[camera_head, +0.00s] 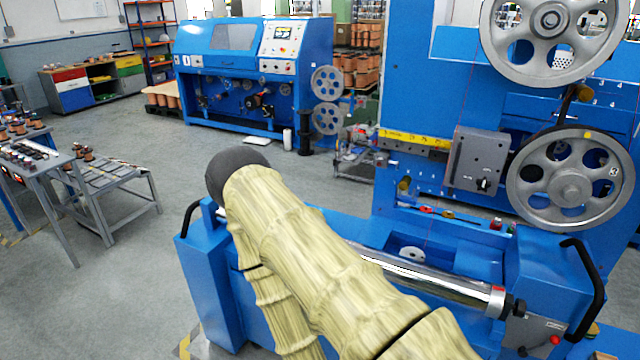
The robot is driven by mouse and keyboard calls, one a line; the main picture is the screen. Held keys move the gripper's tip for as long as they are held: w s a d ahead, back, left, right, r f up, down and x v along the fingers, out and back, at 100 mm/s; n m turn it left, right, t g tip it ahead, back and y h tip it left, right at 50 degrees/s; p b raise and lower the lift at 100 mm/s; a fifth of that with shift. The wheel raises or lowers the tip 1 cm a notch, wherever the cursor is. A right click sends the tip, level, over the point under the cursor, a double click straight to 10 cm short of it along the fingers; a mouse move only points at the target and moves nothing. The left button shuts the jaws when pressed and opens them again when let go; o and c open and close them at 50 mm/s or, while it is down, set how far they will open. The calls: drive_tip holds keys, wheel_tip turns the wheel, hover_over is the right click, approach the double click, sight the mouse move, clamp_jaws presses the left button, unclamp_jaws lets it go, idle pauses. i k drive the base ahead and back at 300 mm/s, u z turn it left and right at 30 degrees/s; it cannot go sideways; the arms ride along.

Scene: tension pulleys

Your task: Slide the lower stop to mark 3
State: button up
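A tall blue machine (415,85) stands at the right with two grey spoked pulleys, an upper pulley (551,20) and a lower pulley (571,190). A small brass-coloured part (581,92) shows between the pulleys. Small white figures are on the blue panel around the lower pulley, too small to read surely. I cannot tell which part is the lower stop or at which mark it stands. My arm, with a pale ribbed covering and a dark rounded joint, fills the lower middle. My gripper does not show.
A grey box with a black knob (478,160) is left of the lower pulley. A shiny roller (425,272) lies across the machine's blue base, with a black handle (586,285) at right. A grey table (110,180) stands left. Open floor lies between.

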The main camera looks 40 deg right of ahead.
sight(404, 185)
drive_tip(key=u, duration=0.55)
drive_tip(key=k, duration=1.05)
drive_tip(key=z, duration=1)
drive_tip(key=i, duration=0.45)
drive_tip(key=z, duration=0.05)
